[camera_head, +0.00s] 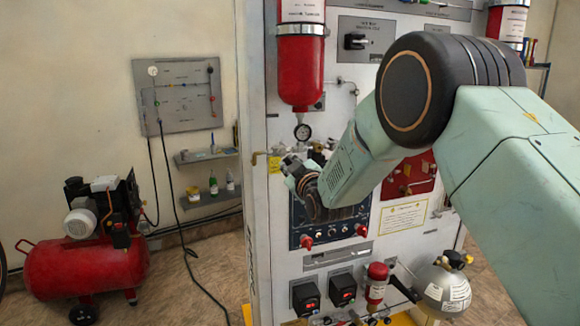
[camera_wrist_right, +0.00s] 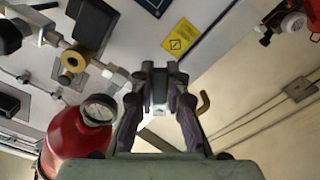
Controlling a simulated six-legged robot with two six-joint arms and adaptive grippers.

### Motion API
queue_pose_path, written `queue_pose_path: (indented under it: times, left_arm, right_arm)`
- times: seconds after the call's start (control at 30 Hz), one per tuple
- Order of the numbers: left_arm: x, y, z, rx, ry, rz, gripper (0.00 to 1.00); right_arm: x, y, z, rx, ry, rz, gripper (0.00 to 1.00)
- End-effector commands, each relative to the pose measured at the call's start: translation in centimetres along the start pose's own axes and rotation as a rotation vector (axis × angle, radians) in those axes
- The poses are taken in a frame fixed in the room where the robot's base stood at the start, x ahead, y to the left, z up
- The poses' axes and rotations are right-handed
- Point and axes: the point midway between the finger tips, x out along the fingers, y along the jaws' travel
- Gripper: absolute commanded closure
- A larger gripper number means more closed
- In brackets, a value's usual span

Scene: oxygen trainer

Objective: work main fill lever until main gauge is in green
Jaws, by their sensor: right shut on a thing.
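My right gripper (camera_head: 291,166) reaches in from the right to the panel's left edge, just below a small round gauge (camera_head: 302,132). The gauge hangs under a red cylinder; its needle and green zone are too small to read. In the right wrist view, my right gripper (camera_wrist_right: 160,82) is closed on a part mostly hidden between its fingers. A bent brass lever end (camera_wrist_right: 203,103) shows right beside the fingers; it also shows in the head view (camera_head: 257,158). I take the held part as the fill lever. My left gripper is not in view.
The red cylinder (camera_head: 301,70) hangs close above the gripper. A dark blue panel (camera_head: 345,228) with red knobs lies below. A red compressor (camera_head: 88,268) stands on the floor at left. The floor between compressor and panel is fairly clear, with a black hose crossing it.

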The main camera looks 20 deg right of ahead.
Motion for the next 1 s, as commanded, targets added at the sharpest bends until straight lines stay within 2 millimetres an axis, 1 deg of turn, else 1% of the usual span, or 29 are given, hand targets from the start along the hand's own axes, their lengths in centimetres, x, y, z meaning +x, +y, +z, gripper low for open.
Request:
queue_pose_path:
  times: [0.03,0.07,0.33,0.6,0.73,0.87,1.0]
  left_arm:
    - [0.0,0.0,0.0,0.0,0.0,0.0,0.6]
    - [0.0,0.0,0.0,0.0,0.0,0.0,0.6]
    - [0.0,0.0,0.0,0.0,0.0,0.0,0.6]
    - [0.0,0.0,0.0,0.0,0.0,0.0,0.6]
    - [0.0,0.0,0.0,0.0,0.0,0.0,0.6]
    - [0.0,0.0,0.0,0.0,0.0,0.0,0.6]
    - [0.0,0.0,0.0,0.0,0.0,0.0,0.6]
  right_arm:
    - [0.0,0.0,0.0,0.0,0.0,-0.001,1.0]
    - [0.0,0.0,0.0,0.0,0.0,-0.001,0.86]
    - [0.0,0.0,0.0,0.001,0.0,0.0,0.63]
    - [0.0,0.0,0.0,0.001,0.0,0.0,0.62]
    - [-0.5,0.0,0.0,0.001,0.0,0.0,0.62]
    - [-1.8,0.0,0.0,0.001,-0.001,-0.001,0.62]
    - [-3.9,0.0,0.0,0.001,-0.001,-0.001,0.62]
